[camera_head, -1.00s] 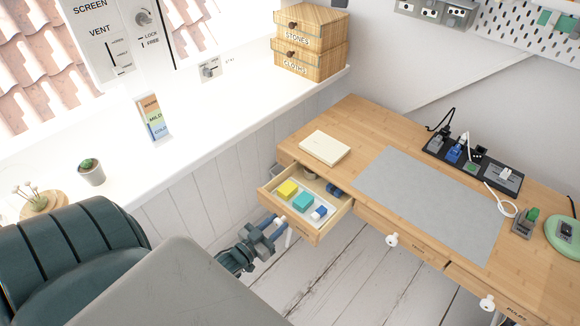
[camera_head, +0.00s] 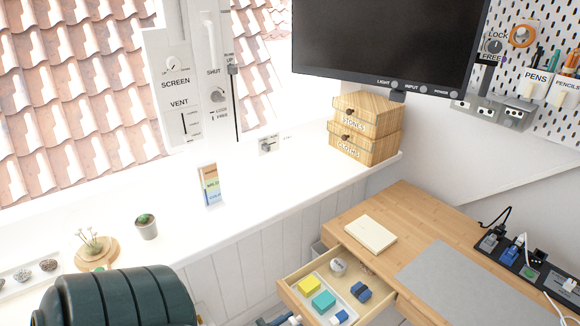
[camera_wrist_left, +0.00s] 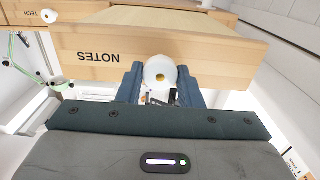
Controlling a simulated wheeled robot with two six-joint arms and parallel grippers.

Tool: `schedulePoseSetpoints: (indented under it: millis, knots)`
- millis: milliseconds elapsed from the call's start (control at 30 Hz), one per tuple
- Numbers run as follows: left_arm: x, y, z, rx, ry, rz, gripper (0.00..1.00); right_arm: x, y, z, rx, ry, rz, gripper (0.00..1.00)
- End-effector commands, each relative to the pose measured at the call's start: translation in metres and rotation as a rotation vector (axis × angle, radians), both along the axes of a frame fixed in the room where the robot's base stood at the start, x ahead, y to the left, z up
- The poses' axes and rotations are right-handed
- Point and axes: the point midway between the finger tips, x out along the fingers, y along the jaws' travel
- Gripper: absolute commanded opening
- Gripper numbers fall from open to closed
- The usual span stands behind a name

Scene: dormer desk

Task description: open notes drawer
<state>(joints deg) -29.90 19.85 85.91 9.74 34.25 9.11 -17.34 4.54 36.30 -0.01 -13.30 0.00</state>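The notes drawer (camera_head: 292,298) stands pulled out from the left end of the wooden desk (camera_head: 425,215), its inside visible in the head view. In the left wrist view its front panel (camera_wrist_left: 105,58), lettered NOTES, fills the top, with a round white knob (camera_wrist_left: 160,72) on it. My left gripper (camera_wrist_left: 161,82) has one blue finger on each side of the knob, closed against it. In the head view only a bit of the left gripper (camera_head: 283,320) shows at the bottom edge. My right gripper is in neither view.
The drawer holds a tray with yellow (camera_head: 309,285), teal (camera_head: 324,300) and blue pieces, and a round white item (camera_head: 338,267). A cream notepad (camera_head: 370,234) and grey mat (camera_head: 450,285) lie on the desk.

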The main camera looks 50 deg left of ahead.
Motion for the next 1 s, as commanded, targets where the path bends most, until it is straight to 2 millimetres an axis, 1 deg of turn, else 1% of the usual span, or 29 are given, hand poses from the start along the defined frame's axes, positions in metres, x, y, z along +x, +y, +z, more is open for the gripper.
schedulePoseSetpoints:
  millis: [33,100,367,467,567,800,900,1000]
  knots:
    - [0.000,0.000,0.000,0.000,0.000,0.000,0.42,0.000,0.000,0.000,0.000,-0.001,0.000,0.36]
    - [0.000,0.000,0.000,0.000,0.000,0.000,0.53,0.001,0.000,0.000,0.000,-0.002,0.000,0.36]
    - [0.000,0.000,0.000,0.000,0.000,0.000,0.53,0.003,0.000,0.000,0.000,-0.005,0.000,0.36]
    - [-0.005,0.000,-0.001,0.000,0.001,0.000,0.53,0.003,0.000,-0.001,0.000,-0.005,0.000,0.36]
    - [-0.018,0.001,-0.002,0.001,0.003,-0.001,0.53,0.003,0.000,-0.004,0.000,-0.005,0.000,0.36]
    - [-0.066,0.005,-0.003,0.000,0.004,-0.002,0.53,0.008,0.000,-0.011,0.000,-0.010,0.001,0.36]
    - [-0.084,0.007,-0.003,0.000,0.004,-0.001,0.53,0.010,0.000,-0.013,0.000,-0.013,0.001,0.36]
    - [-0.097,0.007,-0.002,0.000,0.002,-0.001,0.53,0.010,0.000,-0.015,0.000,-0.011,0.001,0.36]
